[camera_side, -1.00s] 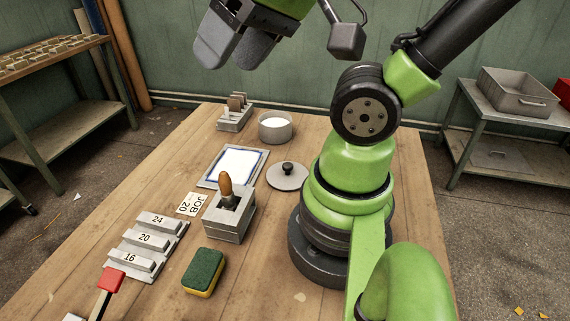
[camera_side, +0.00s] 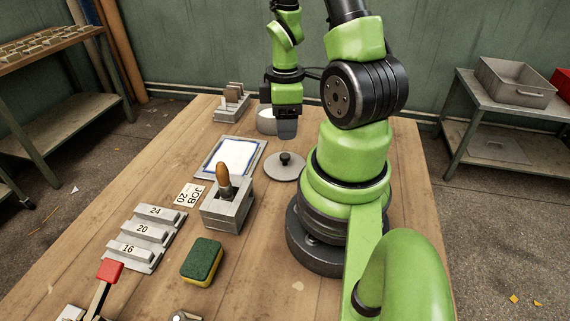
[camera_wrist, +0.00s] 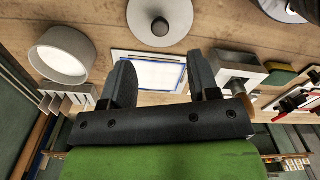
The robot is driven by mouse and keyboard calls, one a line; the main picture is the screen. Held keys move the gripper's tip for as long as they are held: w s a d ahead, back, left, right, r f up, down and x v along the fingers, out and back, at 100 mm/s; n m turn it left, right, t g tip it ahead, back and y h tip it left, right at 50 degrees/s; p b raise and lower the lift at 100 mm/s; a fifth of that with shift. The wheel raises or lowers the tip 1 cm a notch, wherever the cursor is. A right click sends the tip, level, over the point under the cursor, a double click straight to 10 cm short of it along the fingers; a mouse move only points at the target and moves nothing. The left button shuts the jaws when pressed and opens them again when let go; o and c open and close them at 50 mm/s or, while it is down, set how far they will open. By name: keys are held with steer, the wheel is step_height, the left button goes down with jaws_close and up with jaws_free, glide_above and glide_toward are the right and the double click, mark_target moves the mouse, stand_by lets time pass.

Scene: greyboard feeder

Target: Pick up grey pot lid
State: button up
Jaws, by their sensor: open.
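The grey pot lid (camera_side: 285,168) lies flat on the wooden table, a round disc with a dark knob on top. It also shows in the wrist view (camera_wrist: 176,20) at the top, beyond my fingertips. My gripper (camera_side: 285,128) hangs above the table, pointing down, behind the lid in the side view and close to the grey pot (camera_side: 266,122), which it partly covers. In the wrist view my gripper (camera_wrist: 165,80) has its two fingers apart with nothing between them. The pot (camera_wrist: 62,55) is open and pale inside.
A blue-edged white pad (camera_side: 232,160) lies left of the lid. A block with a wooden-handled tool (camera_side: 228,208), a sponge (camera_side: 202,260), numbered grey blocks (camera_side: 146,238) and a slotted rack (camera_side: 232,105) stand around. The table's near right part is mostly taken by my base.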

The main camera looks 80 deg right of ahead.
mark_target(285, 155)
steer(key=shift+f, duration=4.4)
steer(key=c, duration=1)
